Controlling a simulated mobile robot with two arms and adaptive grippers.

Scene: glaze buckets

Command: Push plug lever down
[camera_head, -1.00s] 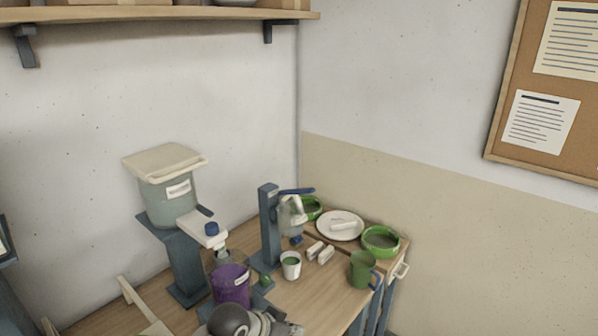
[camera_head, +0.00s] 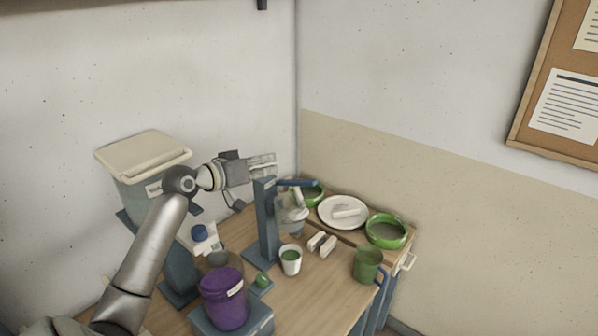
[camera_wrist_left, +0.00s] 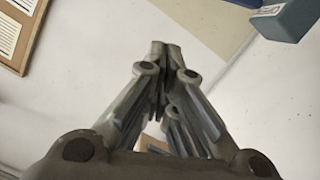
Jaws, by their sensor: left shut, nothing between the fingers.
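A dark blue lever (camera_head: 296,183) sticks out to the right from the top of a blue-grey post (camera_head: 266,222), roughly level. A small greyish container (camera_head: 291,212) hangs below it beside the post. My left gripper (camera_head: 272,164) is shut and empty, just above the post's top and the lever's near end; it looks apart from them. In the left wrist view its closed fingers (camera_wrist_left: 162,50) point up, and a blue part of the stand (camera_wrist_left: 296,18) shows at the upper right corner. My right gripper is not in view.
A lidded bucket (camera_head: 148,165) on a stand is behind my left arm. A purple bucket (camera_head: 225,300), a white cup (camera_head: 291,260), a green mug (camera_head: 367,265), a green bowl (camera_head: 386,231) and a white plate (camera_head: 342,212) share the wooden table. The air right of the lever is clear.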

